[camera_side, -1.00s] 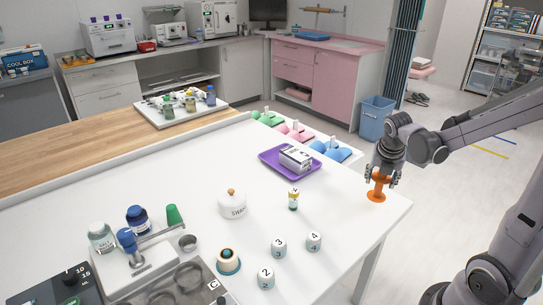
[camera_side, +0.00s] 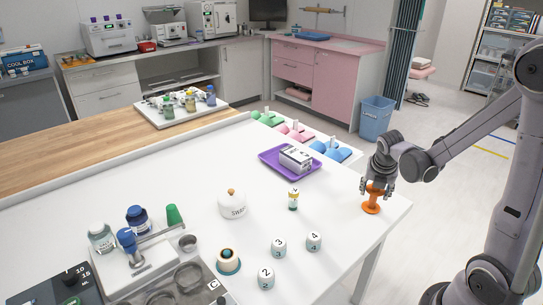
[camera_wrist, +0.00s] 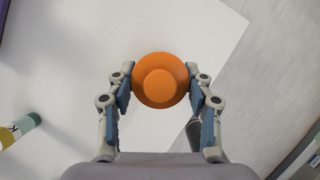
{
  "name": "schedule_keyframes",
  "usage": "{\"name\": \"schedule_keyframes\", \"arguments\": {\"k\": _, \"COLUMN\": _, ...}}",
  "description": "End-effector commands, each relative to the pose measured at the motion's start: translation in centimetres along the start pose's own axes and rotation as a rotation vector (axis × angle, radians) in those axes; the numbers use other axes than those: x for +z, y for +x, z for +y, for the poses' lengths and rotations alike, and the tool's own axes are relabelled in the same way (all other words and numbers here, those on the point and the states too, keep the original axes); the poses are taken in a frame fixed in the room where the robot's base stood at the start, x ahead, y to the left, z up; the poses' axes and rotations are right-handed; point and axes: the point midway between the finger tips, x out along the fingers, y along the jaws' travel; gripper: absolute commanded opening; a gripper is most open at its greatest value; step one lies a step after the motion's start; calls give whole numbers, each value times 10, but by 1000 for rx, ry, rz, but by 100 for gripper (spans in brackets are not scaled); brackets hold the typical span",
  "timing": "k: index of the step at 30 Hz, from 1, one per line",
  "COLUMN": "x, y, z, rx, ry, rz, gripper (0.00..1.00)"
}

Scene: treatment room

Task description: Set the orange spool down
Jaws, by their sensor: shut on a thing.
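The orange spool (camera_side: 371,205) is upright at the right end of the white table (camera_side: 345,245). My gripper (camera_side: 376,188) comes down from above and is shut on the spool's upper part. The spool's lower flange is at or just above the tabletop; I cannot tell whether it touches. In the wrist view the spool (camera_wrist: 160,86) shows from above as a round disc with a smaller round top. It sits between the two blue-padded fingers of my gripper (camera_wrist: 160,95). Its underside is hidden there.
A small vial (camera_side: 293,200) and numbered white pots (camera_side: 314,242) stand left of the spool. A purple tray (camera_side: 268,158) with a box (camera_side: 296,158) lies farther back. The tabletop right around the spool is clear; the table's right edge is close.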

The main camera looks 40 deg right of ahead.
Motion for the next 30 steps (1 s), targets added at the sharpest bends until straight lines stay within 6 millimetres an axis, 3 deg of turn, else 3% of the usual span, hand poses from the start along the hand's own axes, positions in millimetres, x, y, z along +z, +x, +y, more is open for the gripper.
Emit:
{"name": "schedule_keyframes", "arguments": {"k": 2, "x": -1, "y": 2, "z": 0, "rx": 0, "ry": 0, "rz": 0, "gripper": 23}}
{"name": "schedule_keyframes", "arguments": {"k": 3, "x": 0, "y": 2, "z": 0, "rx": 0, "ry": 0, "rz": 0, "gripper": 64}}
{"name": "schedule_keyframes", "arguments": {"k": 4, "x": 0, "y": 2, "z": 0, "rx": 0, "ry": 0, "rz": 0, "gripper": 72}}
{"name": "schedule_keyframes", "arguments": {"k": 5, "x": 0, "y": 2, "z": 0, "rx": 0, "ry": 0, "rz": 0, "gripper": 75}}
{"name": "schedule_keyframes", "arguments": {"k": 19, "x": 1, "y": -5, "z": 0, "rx": 0, "ry": -1, "rz": 0, "gripper": 75}}
{"name": "schedule_keyframes", "arguments": {"k": 30, "x": 0, "y": -48, "z": 0, "rx": 0, "ry": -1, "rz": 0, "gripper": 75}}
